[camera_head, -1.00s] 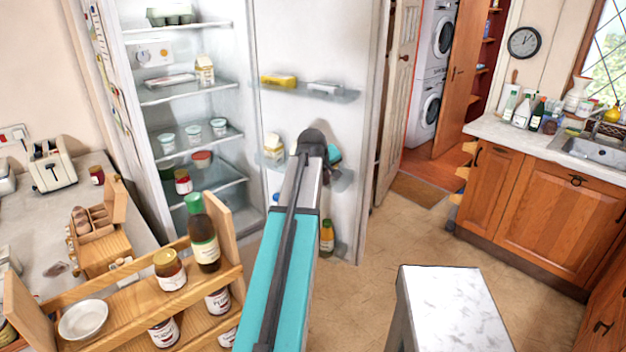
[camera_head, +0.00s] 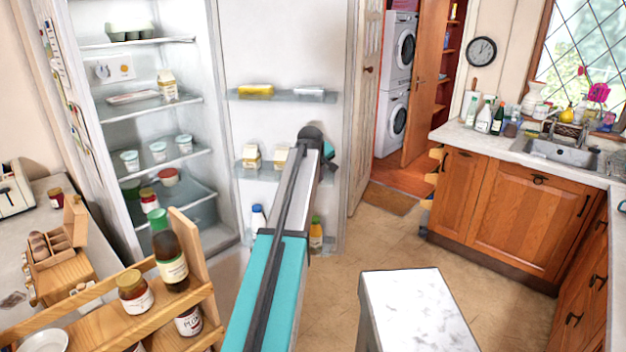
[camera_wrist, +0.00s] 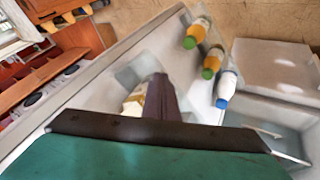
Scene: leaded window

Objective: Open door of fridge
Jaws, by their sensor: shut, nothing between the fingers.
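The fridge (camera_head: 150,130) stands at the left in the head view with its shelves exposed. Its door (camera_head: 285,50) is swung wide open, inner side facing me, with racks holding cartons and bottles. My arm reaches up to the door's inner side and covers part of its racks. My gripper is hidden behind the arm in the head view. In the wrist view my gripper (camera_wrist: 161,97) is shut and empty, over the door's inner side (camera_wrist: 110,78). Whether it touches the door I cannot tell.
A wooden rack (camera_head: 150,320) with jars and a bottle is at the lower left, close to my arm. A pale-topped stand (camera_head: 415,305) is at the lower right. Free floor (camera_head: 385,238) lies between the door and the wooden cabinets (camera_head: 515,215).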

